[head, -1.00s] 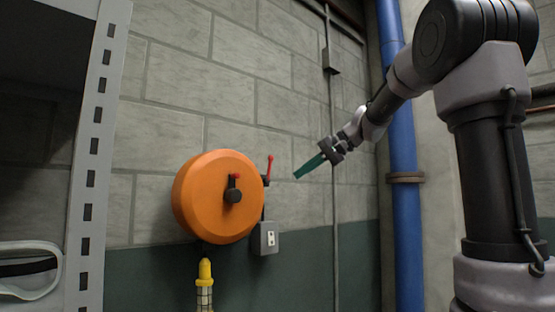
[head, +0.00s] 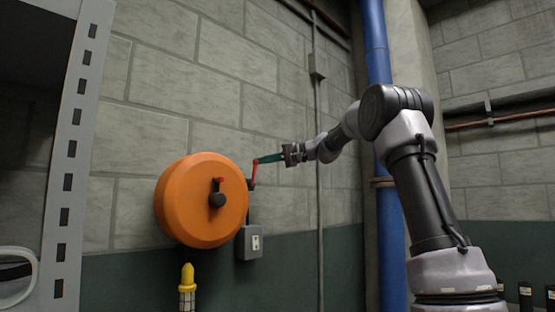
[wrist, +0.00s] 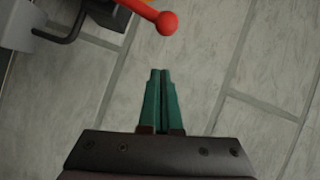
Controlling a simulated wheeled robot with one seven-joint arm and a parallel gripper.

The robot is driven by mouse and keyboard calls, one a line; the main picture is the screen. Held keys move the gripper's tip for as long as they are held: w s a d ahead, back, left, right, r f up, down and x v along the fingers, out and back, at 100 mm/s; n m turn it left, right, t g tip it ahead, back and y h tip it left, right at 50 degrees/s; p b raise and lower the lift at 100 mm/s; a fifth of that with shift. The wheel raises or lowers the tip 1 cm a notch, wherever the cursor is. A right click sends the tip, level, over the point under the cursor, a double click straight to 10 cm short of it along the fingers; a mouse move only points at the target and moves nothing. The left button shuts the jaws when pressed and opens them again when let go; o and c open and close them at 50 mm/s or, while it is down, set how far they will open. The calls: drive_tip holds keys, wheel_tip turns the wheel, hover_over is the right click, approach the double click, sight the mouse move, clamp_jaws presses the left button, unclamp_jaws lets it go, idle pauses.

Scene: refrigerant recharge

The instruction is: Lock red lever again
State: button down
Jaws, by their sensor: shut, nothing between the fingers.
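The red lever (head: 254,173) stands at the right side of the round orange housing (head: 203,200) on the wall. It points up, with a ball at its top end. My gripper (head: 259,160) is shut and empty, with its green fingertips at the lever's ball in the head view. In the wrist view the shut green fingers (wrist: 160,78) point toward the red lever (wrist: 147,12), whose ball lies just beyond the tips, with a small gap in the picture. I cannot tell whether they touch. The lever's base is partly out of the wrist view.
A second, small red handle (head: 219,181) sits on a black knob on the housing's front. A grey outlet box (head: 250,242) is below the lever. A yellow-tipped post (head: 187,273) stands below the housing. A blue pipe (head: 391,240) runs behind my arm.

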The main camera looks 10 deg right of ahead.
sight(254, 173)
drive_tip(key=shift+s+a+f, duration=0.15)
drive_tip(key=shift+s+f, duration=0.05)
drive_tip(key=shift+s, duration=0.75)
drive_tip(key=shift+s+a+f, duration=0.1)
drive_tip(key=shift+s+f, duration=0.1)
drive_tip(key=shift+s, duration=0.75)
drive_tip(key=shift+s+a+r+n+h, duration=0.2)
drive_tip(key=shift+s+a+n+h, duration=0.15)
drive_tip(key=shift+a+n, duration=0.1)
drive_tip(key=shift+s+a+r+n+h, duration=0.25)
drive_tip(key=shift+a+n+h, duration=0.1)
drive_tip(key=shift+a+n, duration=0.1)
drive_tip(key=shift+d+f, duration=0.1)
drive_tip(key=shift+w, duration=0.1)
